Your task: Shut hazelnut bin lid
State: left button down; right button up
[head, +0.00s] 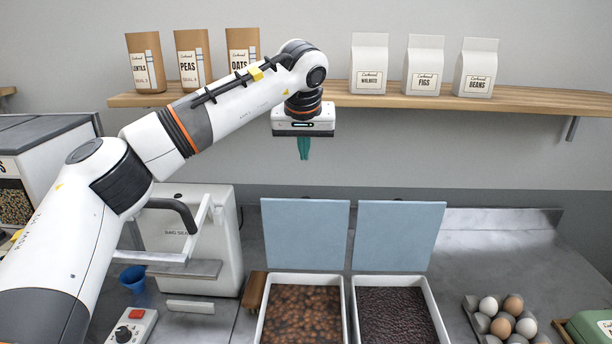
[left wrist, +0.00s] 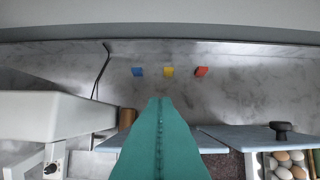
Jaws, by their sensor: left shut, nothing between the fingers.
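The hazelnut bin (head: 305,318) is a white tub of round brown nuts at the bottom centre of the head view. Its light blue lid (head: 305,232) stands open and upright at the tub's back edge. My left gripper (head: 304,150) is shut and empty, its teal fingers pointing down. In the head view it shows above the top edge of that lid, apart from it. In the left wrist view the teal fingers (left wrist: 160,108) are together and cover part of the blue lid behind them. My right gripper is not in view.
A second bin of dark contents (head: 395,315) stands to the right with its blue lid (head: 397,235) also upright. An egg tray (head: 505,318) is at the far right. A white machine (head: 190,245) stands left. A wooden shelf (head: 430,100) with packages hangs behind. Small coloured blocks (left wrist: 169,72) lie on the back counter.

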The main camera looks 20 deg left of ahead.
pick_arm(q)
notch_tip(320, 180, down, 9)
jog(key=p, duration=0.5)
jog(key=shift+d+f, duration=0.1)
dwell(0.4)
